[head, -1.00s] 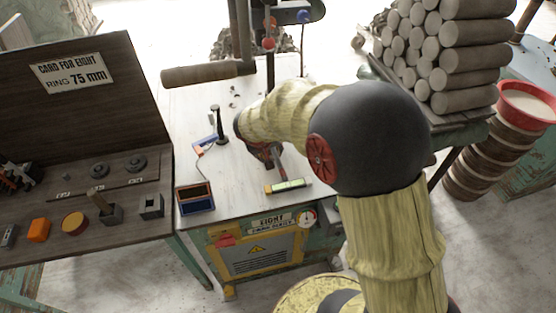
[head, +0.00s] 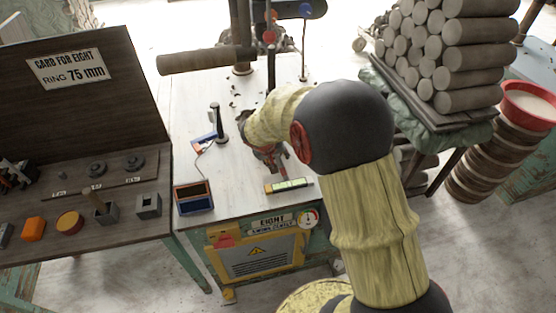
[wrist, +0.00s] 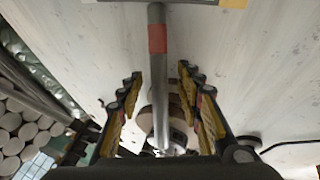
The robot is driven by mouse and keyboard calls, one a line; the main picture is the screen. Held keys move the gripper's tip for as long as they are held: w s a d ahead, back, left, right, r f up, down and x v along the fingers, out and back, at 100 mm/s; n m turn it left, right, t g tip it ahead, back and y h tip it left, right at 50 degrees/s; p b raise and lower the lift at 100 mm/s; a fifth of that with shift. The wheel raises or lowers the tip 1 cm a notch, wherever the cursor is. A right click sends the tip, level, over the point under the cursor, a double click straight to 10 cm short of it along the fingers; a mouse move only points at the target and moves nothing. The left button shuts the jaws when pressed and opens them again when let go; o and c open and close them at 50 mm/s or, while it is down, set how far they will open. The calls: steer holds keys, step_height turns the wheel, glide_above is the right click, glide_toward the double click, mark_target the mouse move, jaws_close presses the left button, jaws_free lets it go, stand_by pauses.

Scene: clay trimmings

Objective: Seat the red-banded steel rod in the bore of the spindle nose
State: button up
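The red-banded steel rod (wrist: 157,75) runs down the middle of the wrist view, grey with one red band near the top. My gripper (wrist: 160,82) has a finger on each side of the rod, with a visible gap on both sides, so it is open around it. A rounded tan and grey part (wrist: 177,125) shows behind the rod's lower stretch. I cannot tell whether this is the spindle nose, and no bore is visible. In the head view my gripper (head: 264,156) is low over the white table, partly hidden by my arm.
On the white table (head: 230,185) stand a dark upright post (head: 220,125), a blue-framed box (head: 193,197) and a yellow-green bar (head: 288,186). A wooden bench (head: 110,230) with small parts is at left. Stacked clay cylinders (head: 440,60) and a red basin (head: 530,100) are at right.

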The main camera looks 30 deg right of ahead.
steer(key=shift+c, duration=0.8)
steer(key=c, duration=0.7)
steer(key=shift+r, duration=0.1)
jaws_close()
